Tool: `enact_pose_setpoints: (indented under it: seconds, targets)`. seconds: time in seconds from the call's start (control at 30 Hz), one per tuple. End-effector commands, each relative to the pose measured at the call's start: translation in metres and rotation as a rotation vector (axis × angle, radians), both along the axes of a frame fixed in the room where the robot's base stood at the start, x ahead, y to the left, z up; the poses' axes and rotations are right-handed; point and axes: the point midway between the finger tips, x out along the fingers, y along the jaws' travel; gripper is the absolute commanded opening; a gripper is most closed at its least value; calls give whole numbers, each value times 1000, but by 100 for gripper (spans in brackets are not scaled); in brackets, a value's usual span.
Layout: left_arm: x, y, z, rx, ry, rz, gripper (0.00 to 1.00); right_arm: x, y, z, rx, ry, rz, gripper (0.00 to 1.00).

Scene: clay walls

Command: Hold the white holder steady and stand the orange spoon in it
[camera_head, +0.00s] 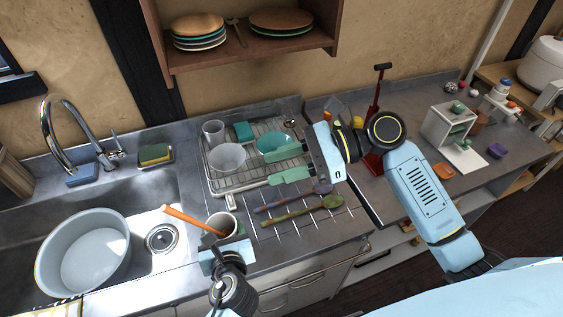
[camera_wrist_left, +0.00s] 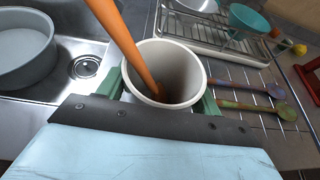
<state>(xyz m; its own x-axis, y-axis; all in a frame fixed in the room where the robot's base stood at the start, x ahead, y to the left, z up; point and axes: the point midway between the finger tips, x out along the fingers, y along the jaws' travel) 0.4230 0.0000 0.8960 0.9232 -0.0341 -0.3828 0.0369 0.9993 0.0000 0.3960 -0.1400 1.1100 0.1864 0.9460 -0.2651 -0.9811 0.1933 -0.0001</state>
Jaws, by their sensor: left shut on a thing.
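The white holder (camera_head: 231,233) stands on the counter beside the sink; it also shows in the left wrist view (camera_wrist_left: 195,68). My left gripper (camera_wrist_left: 163,98) is shut on it, one green finger on each side. The orange spoon (camera_head: 188,218) is in the holder, tilted strongly to the left, with its upper part sticking out over the sink edge. In the left wrist view the spoon (camera_wrist_left: 122,38) enters the holder's mouth and its lower end is inside. My right gripper (camera_head: 268,166) is open and empty, above the front of the dish rack, apart from the spoon.
Behind the holder is a dish rack (camera_head: 212,177) with a white bowl and a teal bowl. Two wooden spoons (camera_head: 302,207) lie on the counter to the right. A large grey basin (camera_head: 85,255) sits in the sink at left. A shelf with plates hangs above.

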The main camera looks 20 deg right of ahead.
Motion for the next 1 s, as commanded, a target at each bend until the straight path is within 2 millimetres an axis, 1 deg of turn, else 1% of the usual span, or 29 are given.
enact_pose_setpoints:
  seconds: [0.07, 0.1, 0.27, 0.3, 0.53, 0.67, 0.77, 1.0]
  targets:
    - [0, 0, 0, 0, -1, 0, 30, 0, 0, 0, 0, 0, 0, 39]
    - [0, 0, 0, 0, -1, 0, 68, 0, 0, 0, 0, 0, 0, 39]
    - [0, 0, 0, 0, -1, 0, 88, 0, 0, 0, 0, 0, 0, 39]
    - [0, 0, 0, 0, -1, 0, 90, 0, 0, 0, 0, 0, 0, 39]
    - [0, 0, 0, 0, 0, 0, 90, 0, 0, 0, 0, 0, 0, 39]
    - [-6, 0, 3, 0, -1, -1, 90, 0, 0, 0, 0, 0, 0, 39]
    - [-19, 1, 7, -1, 0, 0, 90, 0, 0, 0, 0, 0, 0, 39]
    - [-66, 3, 26, 0, 2, -1, 90, 0, 0, 0, 0, 0, 0, 39]
